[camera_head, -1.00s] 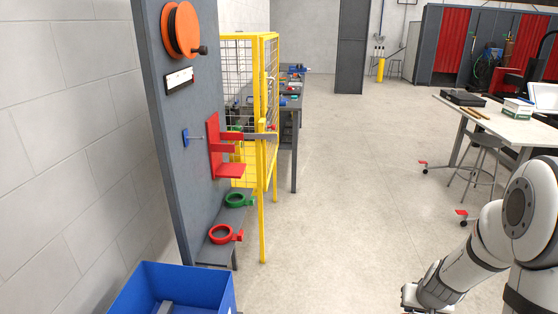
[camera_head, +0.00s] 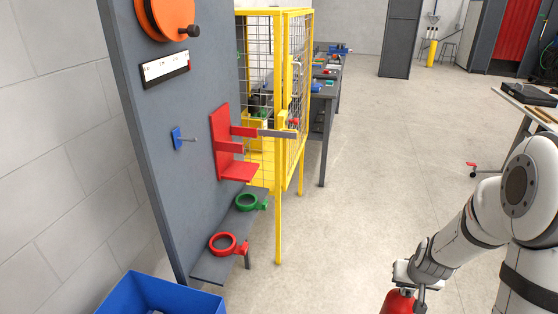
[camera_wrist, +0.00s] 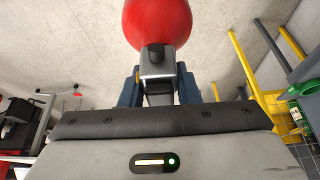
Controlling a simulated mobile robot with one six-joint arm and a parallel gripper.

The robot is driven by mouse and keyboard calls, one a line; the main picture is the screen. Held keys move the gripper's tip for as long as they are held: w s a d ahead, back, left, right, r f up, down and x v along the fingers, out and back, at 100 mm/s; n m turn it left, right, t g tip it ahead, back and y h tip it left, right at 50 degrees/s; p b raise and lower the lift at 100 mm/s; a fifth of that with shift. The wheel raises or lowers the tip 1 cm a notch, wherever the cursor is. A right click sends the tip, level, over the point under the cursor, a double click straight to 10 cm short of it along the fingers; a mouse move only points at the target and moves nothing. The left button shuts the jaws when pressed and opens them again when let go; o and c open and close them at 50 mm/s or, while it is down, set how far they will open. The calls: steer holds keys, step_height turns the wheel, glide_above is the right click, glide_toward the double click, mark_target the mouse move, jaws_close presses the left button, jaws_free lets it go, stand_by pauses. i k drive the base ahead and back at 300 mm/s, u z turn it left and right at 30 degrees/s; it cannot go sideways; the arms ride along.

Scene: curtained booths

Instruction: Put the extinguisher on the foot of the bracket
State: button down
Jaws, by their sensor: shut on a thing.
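The red extinguisher (camera_head: 399,303) hangs from my gripper (camera_head: 412,278) at the lower right of the head view, its lower part cut off by the frame edge. In the wrist view the red body of the extinguisher (camera_wrist: 158,22) is beyond the fingers, and my gripper (camera_wrist: 158,88) is shut on its grey-and-black top. The red bracket (camera_head: 222,140) is fixed to the grey panel at the left, with two side arms. Its flat foot (camera_head: 240,173) sticks out at the bottom and is bare. My gripper is well to the right of the bracket and apart from it.
Below the bracket, a grey shelf (camera_head: 215,265) carries a red ring (camera_head: 223,244) and a green ring (camera_head: 247,202). A blue bin (camera_head: 160,293) stands in front. A yellow mesh cage (camera_head: 278,215) stands behind the bracket. Open floor lies between cage and arm.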

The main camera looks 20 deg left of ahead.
mark_target(241, 169)
steer(key=u, duration=0.3)
steer(key=i, duration=1.15)
steer(key=u, duration=0.55)
steer(key=k, duration=0.9)
steer(key=u, duration=0.2)
steer(key=i, duration=0.9)
steer(key=z, duration=0.05)
